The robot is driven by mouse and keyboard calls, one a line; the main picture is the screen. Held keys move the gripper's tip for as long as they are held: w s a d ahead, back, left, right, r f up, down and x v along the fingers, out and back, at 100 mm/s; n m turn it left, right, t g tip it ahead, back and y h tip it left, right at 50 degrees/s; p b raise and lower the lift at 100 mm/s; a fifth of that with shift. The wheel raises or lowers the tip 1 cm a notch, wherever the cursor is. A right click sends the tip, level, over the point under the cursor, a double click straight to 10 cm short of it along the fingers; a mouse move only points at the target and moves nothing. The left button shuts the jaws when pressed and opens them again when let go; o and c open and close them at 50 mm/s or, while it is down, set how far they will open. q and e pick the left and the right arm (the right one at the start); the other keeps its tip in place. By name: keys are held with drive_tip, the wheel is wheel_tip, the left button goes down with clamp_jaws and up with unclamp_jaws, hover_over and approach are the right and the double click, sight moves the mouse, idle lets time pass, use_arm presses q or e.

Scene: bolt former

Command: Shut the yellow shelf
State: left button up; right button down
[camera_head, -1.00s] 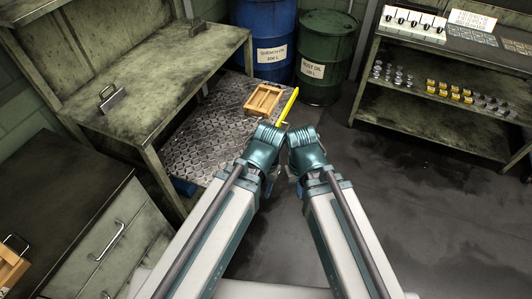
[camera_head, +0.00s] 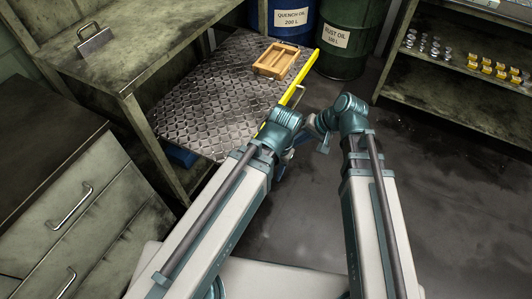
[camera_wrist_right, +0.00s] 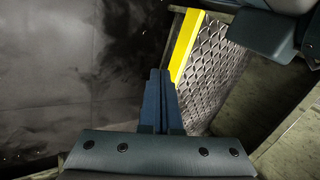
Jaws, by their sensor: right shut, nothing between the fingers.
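The yellow shelf is a diamond-plate deck (camera_head: 215,95) with a yellow front edge (camera_head: 302,78), low beside the workbench, its front edge out past the bench legs. A thin grey handle shows on that edge. In the right wrist view the yellow edge (camera_wrist_right: 185,48) lies just beyond my fingertips; contact cannot be told. My right gripper (camera_wrist_right: 160,73) is shut and empty, pointing toward the edge. In the head view its wrist is right of the shelf's near end. My left arm's wrist covers the near end of the yellow edge, and its fingers are hidden.
A wooden tray (camera_head: 277,60) sits on the shelf deck. Blue (camera_head: 292,30) and green (camera_head: 345,35) drums stand behind the shelf. A drawer cabinet (camera_head: 75,200) is at the left. A parts rack (camera_head: 455,95) stands at the right. The floor between is clear.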

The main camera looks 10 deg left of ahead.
use_arm(q)
wheel_tip(320, 180, down, 14)
drive_tip(key=b, duration=1.2)
drive_tip(key=shift+f, duration=0.25)
use_arm(e)
drive_tip(key=w+a+f+m+t+y, duration=0.1)
drive_tip(key=w+a+f+m+y, duration=0.1)
drive_tip(key=w+a+f, duration=0.6)
drive_tip(key=shift+a+f+t+y, duration=0.3)
drive_tip(key=shift+a+f+t, duration=0.1)
drive_tip(key=shift+a+f, duration=1.1)
use_arm(q)
drive_tip(key=shift+a, duration=0.15)
use_arm(e)
drive_tip(key=shift+w+a, duration=0.1)
drive_tip(key=shift+w, duration=0.05)
